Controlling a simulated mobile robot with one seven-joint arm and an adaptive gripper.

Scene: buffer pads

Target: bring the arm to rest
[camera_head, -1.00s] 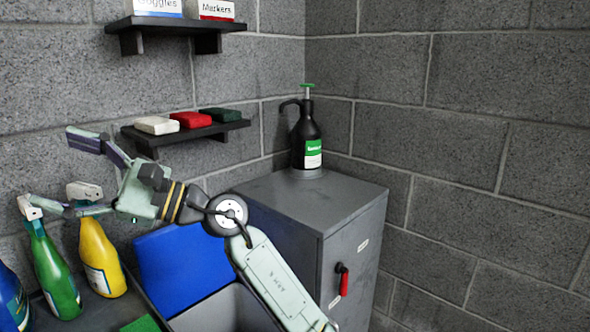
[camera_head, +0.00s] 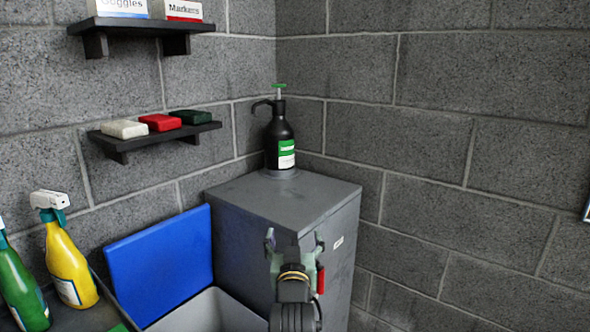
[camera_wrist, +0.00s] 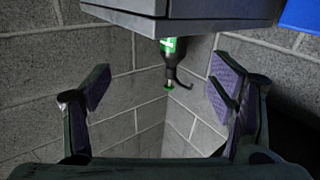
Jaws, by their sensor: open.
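My gripper (camera_head: 294,240) is in front of the grey cabinet in the head view, with the arm folded in low at the bottom of the picture. In the wrist view its two purple-padded fingers (camera_wrist: 163,95) stand wide apart with nothing between them. Beyond the fingers, the wrist view shows the wall corner, the dark pump bottle (camera_wrist: 171,67) and the cabinet edge (camera_wrist: 150,25), all upside down. My gripper hides part of the cabinet front in the head view.
The grey cabinet (camera_head: 285,205) has a red handle (camera_head: 321,279) and carries the black pump bottle (camera_head: 279,140). A blue panel (camera_head: 162,262) stands by a grey bin (camera_head: 210,312). A yellow spray bottle (camera_head: 70,262) and a green bottle (camera_head: 20,285) are at left. A shelf (camera_head: 160,140) holds three pads.

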